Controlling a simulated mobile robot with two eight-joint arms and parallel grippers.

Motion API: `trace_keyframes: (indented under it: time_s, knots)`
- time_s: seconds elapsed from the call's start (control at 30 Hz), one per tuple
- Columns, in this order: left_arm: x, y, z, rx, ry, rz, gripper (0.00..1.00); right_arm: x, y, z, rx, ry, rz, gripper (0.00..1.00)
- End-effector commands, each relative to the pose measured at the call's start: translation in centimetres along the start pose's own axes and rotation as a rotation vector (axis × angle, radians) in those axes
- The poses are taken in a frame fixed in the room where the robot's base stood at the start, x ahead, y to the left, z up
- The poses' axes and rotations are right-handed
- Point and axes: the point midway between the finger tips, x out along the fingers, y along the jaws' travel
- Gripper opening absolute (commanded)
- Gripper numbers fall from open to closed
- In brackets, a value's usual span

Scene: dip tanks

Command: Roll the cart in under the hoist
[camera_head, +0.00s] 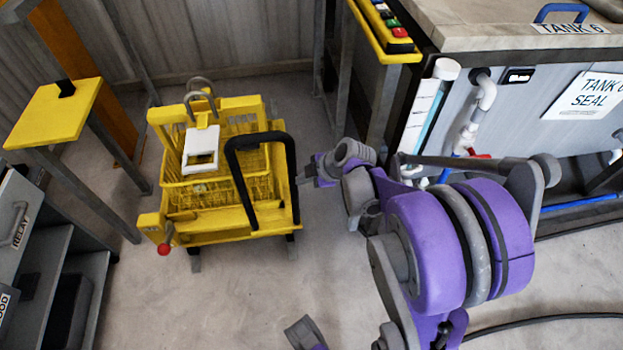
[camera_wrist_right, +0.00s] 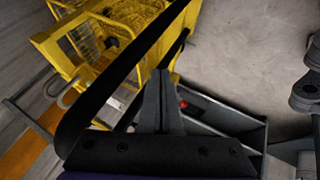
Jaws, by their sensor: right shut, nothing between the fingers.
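The yellow cart (camera_head: 220,222) stands on the floor left of centre, with a yellow wire basket (camera_head: 215,165) on it. A black push handle (camera_head: 240,180) rises at its right side. A red knob (camera_head: 163,249) sits on its front left corner. A grey hook (camera_head: 200,88) and a white block (camera_head: 200,149) show over the basket; what they hang from cannot be told. My right gripper (camera_head: 304,178) is shut and empty, just right of the handle. In the right wrist view its fingers (camera_wrist_right: 160,100) are beside the black handle (camera_wrist_right: 110,90), not around it.
A yellow-topped stand (camera_head: 55,112) and grey shelving (camera_head: 50,245) are at left. A post with a button panel (camera_head: 390,25) and the Tank 6 bench (camera_head: 500,35) with pipes are at right. Bare floor (camera_head: 230,315) lies in front of the cart.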

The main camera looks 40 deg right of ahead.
Motion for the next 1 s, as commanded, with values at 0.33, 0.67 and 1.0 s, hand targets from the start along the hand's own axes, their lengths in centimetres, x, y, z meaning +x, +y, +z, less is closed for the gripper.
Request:
trace_keyframes:
  time_s: [0.33,0.67,1.0]
  knots:
    - [0.3,0.0,0.1,0.000,-0.001,0.000,0.50,1.2,2.9,0.0,0.000,-0.001,0.001,0.00]
    - [0.3,0.0,0.1,0.000,-0.001,0.000,0.50,1.2,2.9,0.0,0.001,-0.001,0.001,0.00]
    - [-0.1,0.0,0.0,0.000,0.000,0.000,0.50,2.3,5.7,0.5,0.001,-0.001,0.006,0.00]
